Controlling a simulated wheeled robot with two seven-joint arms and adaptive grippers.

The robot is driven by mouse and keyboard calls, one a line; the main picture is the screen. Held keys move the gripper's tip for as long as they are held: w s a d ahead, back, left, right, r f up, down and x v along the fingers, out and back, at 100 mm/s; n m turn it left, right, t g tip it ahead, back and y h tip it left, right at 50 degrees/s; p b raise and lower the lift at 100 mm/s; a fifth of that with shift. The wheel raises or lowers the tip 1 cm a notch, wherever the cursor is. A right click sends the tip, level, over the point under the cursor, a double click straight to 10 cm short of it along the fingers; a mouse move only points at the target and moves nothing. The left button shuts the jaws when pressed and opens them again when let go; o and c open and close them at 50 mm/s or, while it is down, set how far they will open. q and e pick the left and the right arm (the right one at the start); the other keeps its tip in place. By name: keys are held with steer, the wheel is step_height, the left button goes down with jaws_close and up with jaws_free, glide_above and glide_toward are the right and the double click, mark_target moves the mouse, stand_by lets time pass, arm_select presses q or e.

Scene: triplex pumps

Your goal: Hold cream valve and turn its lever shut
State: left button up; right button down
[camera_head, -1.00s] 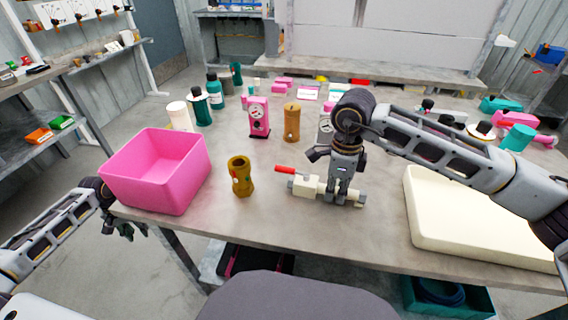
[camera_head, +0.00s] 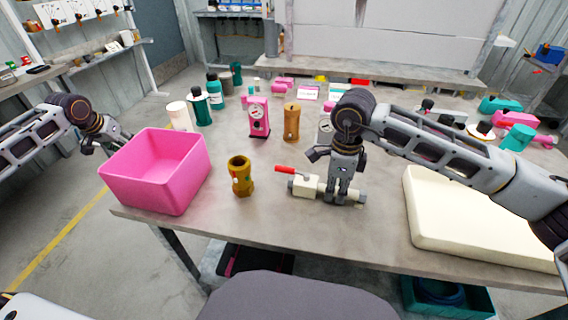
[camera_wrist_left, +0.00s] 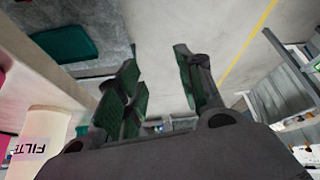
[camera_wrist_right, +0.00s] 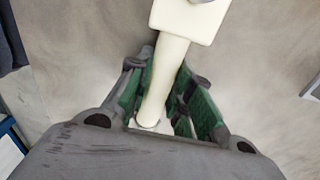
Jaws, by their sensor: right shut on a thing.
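My right gripper (camera_head: 340,194) comes down from above and is shut on the valve's right part. In the right wrist view the cream pipe (camera_wrist_right: 167,75) runs between the green-padded fingers. My left gripper (camera_head: 120,140) is raised behind the pink bin's left side, away from the valve. In the left wrist view its fingers (camera_wrist_left: 160,85) are apart with nothing between them.
A pink bin (camera_head: 150,185) stands at the table's left edge. A brass fitting (camera_head: 240,178) stands between bin and valve. A cream slab (camera_head: 480,243) lies at right. A pink gauge unit (camera_head: 258,118), an orange cylinder (camera_head: 291,122) and several bottles stand behind.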

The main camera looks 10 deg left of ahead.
arm_select(q)
step_height(320, 180, up, 7)
steer(key=w+d+m+t, duration=0.1)
steer(key=w+d+m, duration=0.1)
steer(key=w, duration=0.1)
step_height(320, 180, up, 11)
steer(key=m+g+h, duration=0.5)
steer(key=m+h, duration=0.1)
steer(key=m, duration=1.4)
glide_above(284, 168)
steer(key=s+a, duration=0.2)
steer(key=a, duration=0.3)
steer(key=shift+d+f, duration=0.15)
steer(key=shift+d, duration=0.05)
steer(key=shift+f, duration=0.1)
steer(key=shift+w+x, duration=0.15)
steer(key=shift+x, duration=2.8)
steer(key=shift+w+x, duration=0.15)
steer(key=shift+x, duration=2.8)
steer(key=shift+a, duration=0.2)
